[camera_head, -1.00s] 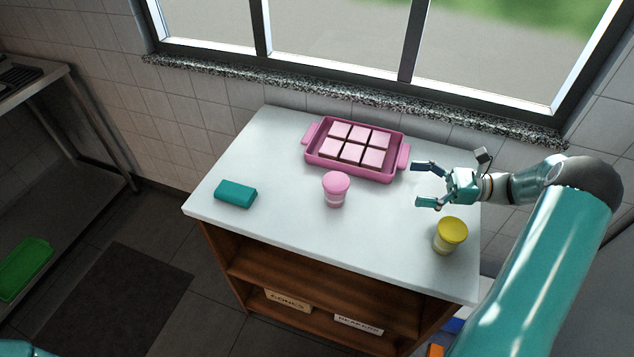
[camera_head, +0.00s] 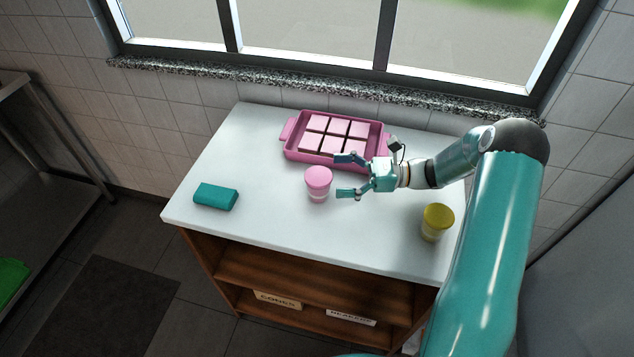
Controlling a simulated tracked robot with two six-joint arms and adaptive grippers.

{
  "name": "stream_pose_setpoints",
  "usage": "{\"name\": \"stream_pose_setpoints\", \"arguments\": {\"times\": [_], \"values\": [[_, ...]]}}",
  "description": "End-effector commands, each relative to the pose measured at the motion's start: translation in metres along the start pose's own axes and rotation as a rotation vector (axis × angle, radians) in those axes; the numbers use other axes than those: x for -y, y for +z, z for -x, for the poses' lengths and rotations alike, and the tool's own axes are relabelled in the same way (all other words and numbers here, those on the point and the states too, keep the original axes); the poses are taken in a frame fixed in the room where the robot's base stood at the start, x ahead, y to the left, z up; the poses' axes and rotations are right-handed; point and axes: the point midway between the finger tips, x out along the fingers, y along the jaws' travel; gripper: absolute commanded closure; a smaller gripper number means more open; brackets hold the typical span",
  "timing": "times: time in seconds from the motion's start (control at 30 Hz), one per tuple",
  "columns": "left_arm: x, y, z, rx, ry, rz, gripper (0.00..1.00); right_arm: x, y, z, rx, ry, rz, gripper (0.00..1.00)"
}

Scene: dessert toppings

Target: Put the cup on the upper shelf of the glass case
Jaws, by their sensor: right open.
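A cup with a pink lid (camera_head: 318,182) stands upright on the white tabletop, in front of the pink tray. The fingers look apart from the cup, one farther back and one nearer the front. My left gripper is not in view. I see no glass case that I can make out.
The pink tray (camera_head: 290,152) with several pink-topped squares lies behind the cup, close to my right gripper. A teal block (camera_head: 215,196) lies at the table's left. The white table (camera_head: 270,225) has open wooden shelves (camera_head: 285,280) below. A window sill runs behind.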

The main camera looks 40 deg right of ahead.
Motion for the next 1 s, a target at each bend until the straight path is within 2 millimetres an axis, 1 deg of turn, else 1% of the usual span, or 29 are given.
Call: {"name": "stream_pose_setpoints", "arguments": {"times": [0.17, 0.23, 0.4, 0.5, 0.6, 0.77, 0.8, 0.87, 1.0], "values": [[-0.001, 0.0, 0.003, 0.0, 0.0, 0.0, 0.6, 0.0, 0.0, -0.008, 0.0, -0.002, -0.002, 0.04], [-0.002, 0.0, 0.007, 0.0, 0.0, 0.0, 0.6, 0.001, -0.001, -0.014, 0.001, 0.0, -0.003, 0.04], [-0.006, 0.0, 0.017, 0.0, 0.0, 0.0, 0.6, 0.003, -0.005, -0.038, 0.001, 0.001, -0.003, 0.04], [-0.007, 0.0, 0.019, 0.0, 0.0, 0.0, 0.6, 0.003, -0.005, -0.049, 0.001, -0.002, -0.001, 0.04], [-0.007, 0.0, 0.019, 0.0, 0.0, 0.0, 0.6, 0.003, -0.007, -0.054, 0.0, -0.003, -0.001, 0.04], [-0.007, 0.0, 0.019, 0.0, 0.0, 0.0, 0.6, 0.004, -0.007, -0.053, 0.0, -0.004, -0.001, 0.04], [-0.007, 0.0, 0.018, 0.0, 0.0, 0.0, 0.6, 0.004, -0.007, -0.053, 0.0, -0.004, -0.001, 0.08], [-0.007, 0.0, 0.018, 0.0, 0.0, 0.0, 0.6, 0.004, -0.007, -0.053, 0.0, -0.004, -0.001, 0.18], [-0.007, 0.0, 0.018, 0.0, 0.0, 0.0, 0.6, 0.004, -0.007, -0.052, 0.0, -0.005, -0.001, 0.41]]}}
